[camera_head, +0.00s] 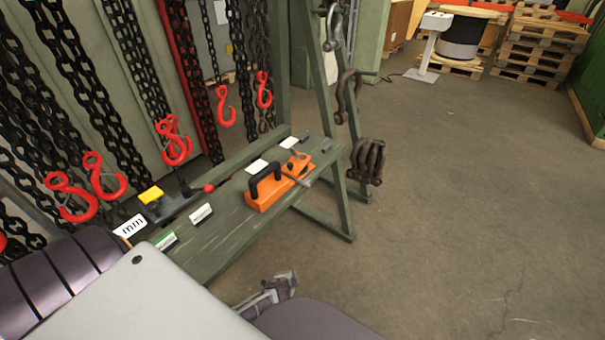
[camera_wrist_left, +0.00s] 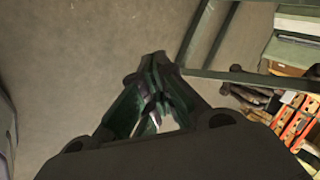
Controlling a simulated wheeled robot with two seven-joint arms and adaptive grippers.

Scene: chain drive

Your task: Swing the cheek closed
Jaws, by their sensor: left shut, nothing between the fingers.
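An orange block with a black handle (camera_head: 267,189) stands on the green bench (camera_head: 232,236) in the head view. An orange part with a lever (camera_head: 297,165) sits directly behind it. I cannot tell which piece is the cheek, or whether it stands open. My left gripper (camera_wrist_left: 155,105) is shut and empty in the left wrist view, with bare floor behind its fingers. A gripper at the bottom of the head view (camera_head: 284,284), low in front of the bench, appears to be this left one. My right gripper is not identifiable in view.
A dark bar with a red knob (camera_head: 208,188) and a yellow block (camera_head: 151,194) lie at the bench's back left. Several red hooks (camera_head: 221,106) hang on chains behind. Dark hooks (camera_head: 368,160) hang at the bench's right end. Open floor (camera_head: 450,200) lies right.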

